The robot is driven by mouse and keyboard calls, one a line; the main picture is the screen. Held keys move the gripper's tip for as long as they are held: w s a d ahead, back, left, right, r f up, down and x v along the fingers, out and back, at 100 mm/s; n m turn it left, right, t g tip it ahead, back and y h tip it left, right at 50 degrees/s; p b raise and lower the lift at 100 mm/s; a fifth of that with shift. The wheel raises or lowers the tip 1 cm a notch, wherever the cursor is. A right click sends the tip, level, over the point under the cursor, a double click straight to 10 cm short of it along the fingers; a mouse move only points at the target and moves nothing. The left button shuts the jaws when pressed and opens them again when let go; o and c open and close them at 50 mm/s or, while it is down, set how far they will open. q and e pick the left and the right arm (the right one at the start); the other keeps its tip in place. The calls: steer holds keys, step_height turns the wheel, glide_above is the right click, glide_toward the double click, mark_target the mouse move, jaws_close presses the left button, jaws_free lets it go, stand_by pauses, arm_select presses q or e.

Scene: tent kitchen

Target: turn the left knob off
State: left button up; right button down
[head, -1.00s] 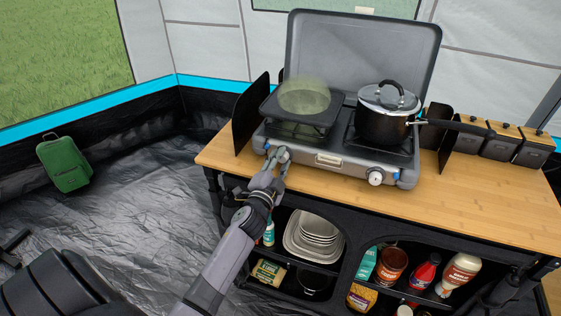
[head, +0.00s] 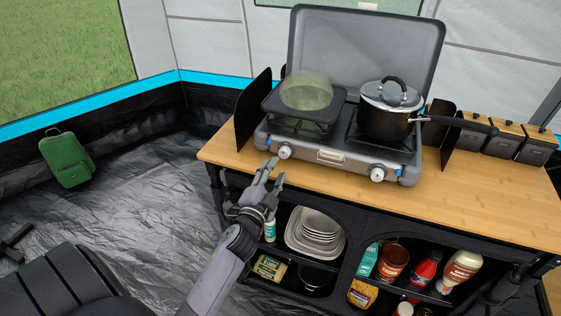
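The left knob (head: 285,152) is a white round dial on the left of the grey camp stove's (head: 331,160) front panel, and it is now in full view. The right knob (head: 377,174) sits at the right of the same panel. My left gripper (head: 270,170) is just below and to the left of the left knob, in front of the table edge. Its fingers look spread apart with nothing between them, and they do not appear to touch the knob.
A black pot (head: 388,112) with a lid stands on the right burner, its handle pointing right. A greenish translucent dome (head: 306,92) rests on the left burner's dark plate. Dark windscreens (head: 252,110) flank the stove. Shelves below hold plates (head: 317,232) and bottles.

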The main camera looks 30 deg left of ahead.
arm_select(q)
steer(key=v, duration=0.5)
steer(key=shift+s+d, duration=0.1)
steer(key=shift+s, duration=0.1)
steer(key=s+d+f+n+g+h, duration=0.1)
steer(key=s+d+f+g, duration=0.2)
steer(key=f, duration=0.8)
steer(key=s+d+f+n+g+h, duration=0.1)
steer(key=s+d+f+g, duration=0.15)
steer(key=f, duration=0.95)
steer(key=s+d+f+n+g+h, duration=0.1)
steer(key=s+d+f+g, duration=0.25)
steer(key=f, duration=0.75)
steer(key=s+f+n+g, duration=0.1)
steer(key=s+f+g, duration=0.1)
steer(key=s+f, duration=0.4)
steer(key=s+d+f+n+g+h, duration=0.1)
steer(key=s+f+g, duration=0.2)
steer(key=s+f, duration=0.4)
steer(key=s+d+f+n+g, duration=0.1)
steer(key=s+f+g, duration=0.2)
steer(key=s, duration=1.6)
step_height(320, 180, down, 4)
steer(key=shift+s+d+f, duration=0.1)
steer(key=shift+s+d, duration=0.05)
steer(key=shift+s, duration=0.05)
